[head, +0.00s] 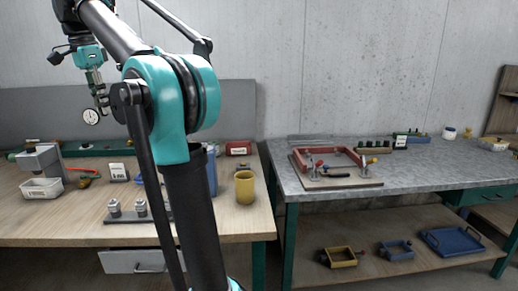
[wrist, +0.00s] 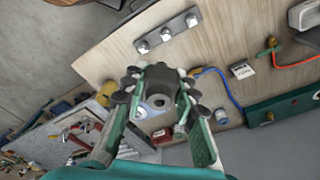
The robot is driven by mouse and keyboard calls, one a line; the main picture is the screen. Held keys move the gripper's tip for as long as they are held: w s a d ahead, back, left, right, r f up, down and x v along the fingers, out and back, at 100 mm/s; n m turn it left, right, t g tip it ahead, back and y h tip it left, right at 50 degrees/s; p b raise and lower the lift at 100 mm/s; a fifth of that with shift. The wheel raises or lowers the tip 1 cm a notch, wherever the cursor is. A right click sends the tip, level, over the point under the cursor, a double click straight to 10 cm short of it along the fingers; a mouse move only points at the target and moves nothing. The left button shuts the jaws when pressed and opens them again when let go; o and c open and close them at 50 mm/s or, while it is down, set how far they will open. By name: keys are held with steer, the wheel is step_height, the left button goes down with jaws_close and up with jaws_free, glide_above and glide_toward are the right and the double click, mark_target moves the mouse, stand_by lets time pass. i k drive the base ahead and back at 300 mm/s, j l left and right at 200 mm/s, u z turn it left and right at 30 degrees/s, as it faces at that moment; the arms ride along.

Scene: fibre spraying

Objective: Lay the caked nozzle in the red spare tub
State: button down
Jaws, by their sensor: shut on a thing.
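My gripper (head: 101,98) is raised at the upper left of the head view, above the wooden bench. It is shut on a dark grey piece with a pale round face, which I take to be the caked nozzle (head: 90,117). In the wrist view the nozzle (wrist: 158,98) sits between the two fingers, its round end with a dark centre facing the camera. A small red box with a white label (head: 238,148), likely the red spare tub, stands at the back right of the wooden bench. My arm partly blocks the bench.
A yellow cup (head: 245,188) stands near the bench's right edge. A rack with metal pieces (head: 128,213) lies near the front, and a white bin (head: 42,188) is at left. The metal table (head: 420,168) at right carries a red frame (head: 310,162). A gap separates the two tables.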

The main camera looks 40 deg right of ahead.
mark_target(238, 153)
steer(key=l, duration=3.45)
steer(key=k, duration=0.05)
